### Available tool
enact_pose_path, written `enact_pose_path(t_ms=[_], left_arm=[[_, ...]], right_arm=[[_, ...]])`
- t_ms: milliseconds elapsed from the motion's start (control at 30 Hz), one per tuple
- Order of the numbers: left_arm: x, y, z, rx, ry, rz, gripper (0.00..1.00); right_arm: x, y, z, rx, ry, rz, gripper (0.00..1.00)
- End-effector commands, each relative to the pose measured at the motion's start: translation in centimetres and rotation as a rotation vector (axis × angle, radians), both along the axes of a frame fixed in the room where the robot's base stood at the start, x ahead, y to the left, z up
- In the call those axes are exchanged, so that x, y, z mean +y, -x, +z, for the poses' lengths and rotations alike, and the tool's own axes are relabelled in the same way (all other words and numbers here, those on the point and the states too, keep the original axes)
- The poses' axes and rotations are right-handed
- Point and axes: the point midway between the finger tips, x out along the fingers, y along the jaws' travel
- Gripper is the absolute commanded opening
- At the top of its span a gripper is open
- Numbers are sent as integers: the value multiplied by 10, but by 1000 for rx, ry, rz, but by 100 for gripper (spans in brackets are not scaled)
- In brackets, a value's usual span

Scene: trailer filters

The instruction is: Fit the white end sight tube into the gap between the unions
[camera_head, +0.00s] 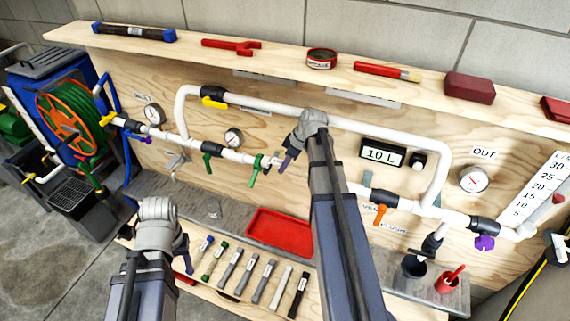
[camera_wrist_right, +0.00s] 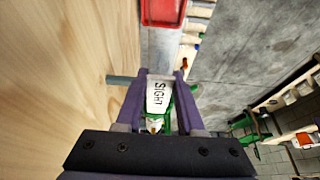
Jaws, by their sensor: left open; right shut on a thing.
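My right gripper (camera_head: 287,160) is at the pipe run on the wooden panel, right beside the green-handled valve (camera_head: 256,170). The tube's end colour is not clear. The union with the orange handle (camera_head: 381,205) is right of my arm, which hides most of the gap between the unions. I cannot tell whether the tube touches either union. My left gripper (camera_head: 184,253) is open and empty, low at the left near the tube rack.
Several tubes (camera_head: 249,272) lie on the low board (camera_head: 228,296) in front. A red tray (camera_head: 281,230) is behind them. A SIGHT label (camera_wrist_right: 159,98) shows between the right fingers. Gauges, the upper bypass pipe (camera_head: 270,104) and a red cup (camera_head: 447,283) are nearby.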

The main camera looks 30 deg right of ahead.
Motion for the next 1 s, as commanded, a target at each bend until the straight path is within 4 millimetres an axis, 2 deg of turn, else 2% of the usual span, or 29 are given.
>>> enact_pose_path(t_ms=[433, 467, 500, 767, 1000], left_arm=[[0, 0, -12, 0, 0, 0, 50], [0, 0, -12, 0, 0, 0, 50], [0, 0, -11, 0, 0, 0, 50], [0, 0, -11, 0, 0, 0, 50], [0, 0, -11, 0, 0, -1, 50]], right_arm=[[0, 0, -12, 0, 0, 0, 0], [0, 0, -12, 0, 0, 0, 38], [0, 0, -11, 0, 0, 0, 43], [0, 0, -11, 0, 0, 0, 72], [0, 0, -11, 0, 0, 0, 72]])
